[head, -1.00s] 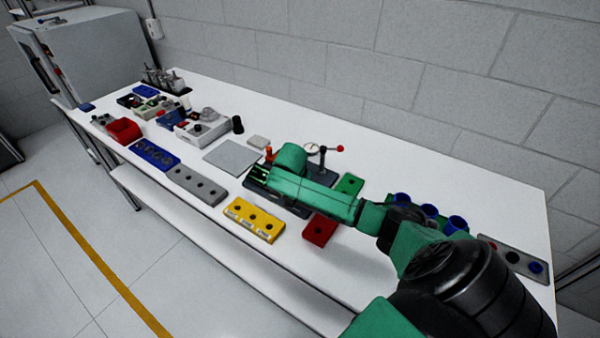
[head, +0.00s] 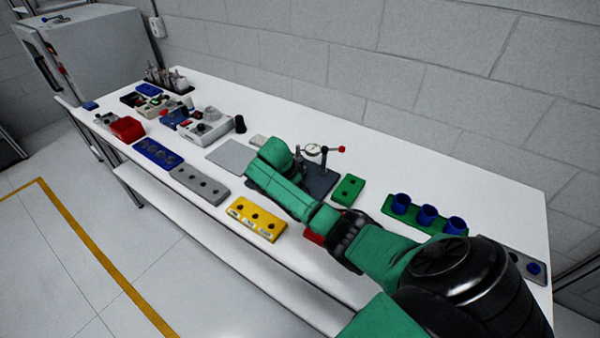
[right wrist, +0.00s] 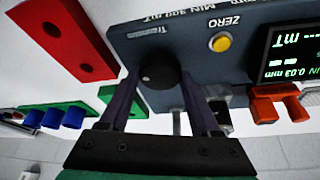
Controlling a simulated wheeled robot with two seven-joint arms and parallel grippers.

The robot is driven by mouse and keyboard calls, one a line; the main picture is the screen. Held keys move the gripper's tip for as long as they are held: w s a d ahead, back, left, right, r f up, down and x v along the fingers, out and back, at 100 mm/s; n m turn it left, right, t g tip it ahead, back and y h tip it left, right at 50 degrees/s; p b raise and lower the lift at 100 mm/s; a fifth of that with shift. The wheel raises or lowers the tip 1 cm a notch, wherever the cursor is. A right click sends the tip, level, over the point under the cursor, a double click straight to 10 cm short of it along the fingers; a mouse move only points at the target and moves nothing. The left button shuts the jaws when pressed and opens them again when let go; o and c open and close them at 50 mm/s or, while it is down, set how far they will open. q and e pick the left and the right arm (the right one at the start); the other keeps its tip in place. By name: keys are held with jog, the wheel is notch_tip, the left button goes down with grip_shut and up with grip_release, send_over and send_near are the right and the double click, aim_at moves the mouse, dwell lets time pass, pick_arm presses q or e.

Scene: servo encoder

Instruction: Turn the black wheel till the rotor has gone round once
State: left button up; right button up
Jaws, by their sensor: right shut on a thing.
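The black wheel (right wrist: 158,70) is a dark round knob at the front of a dark grey-blue instrument (right wrist: 205,45) in the right wrist view. My right gripper (right wrist: 160,78) is shut on this wheel, one finger on each side. The instrument has a yellow ZERO button (right wrist: 221,42) and a screen with green text (right wrist: 290,55), partly cut off; one line reads 0.03 mm. In the head view my green right arm covers the wheel and my fingertips. I cannot make out the rotor. My left gripper is out of view.
A dial gauge stand with a red knob (head: 341,149) is behind my arm. A yellow block (head: 255,218) stands near the front edge, a green block (head: 347,189) to the right, and blue cups (head: 427,214) farther right. A grey plate (head: 231,156) lies to the left.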

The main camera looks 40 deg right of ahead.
jog(key=shift+d+r, duration=0.1)
jog(key=shift+r, duration=0.05)
jog(key=o, duration=1.4)
jog(key=p+v, duration=0.1)
jog(key=v, duration=1.3)
jog(key=shift+a+r+p, duration=0.2)
jog(key=shift+a+p, duration=0.05)
jog(key=shift+p, duration=0.1)
jog(key=shift+w+f, duration=0.1)
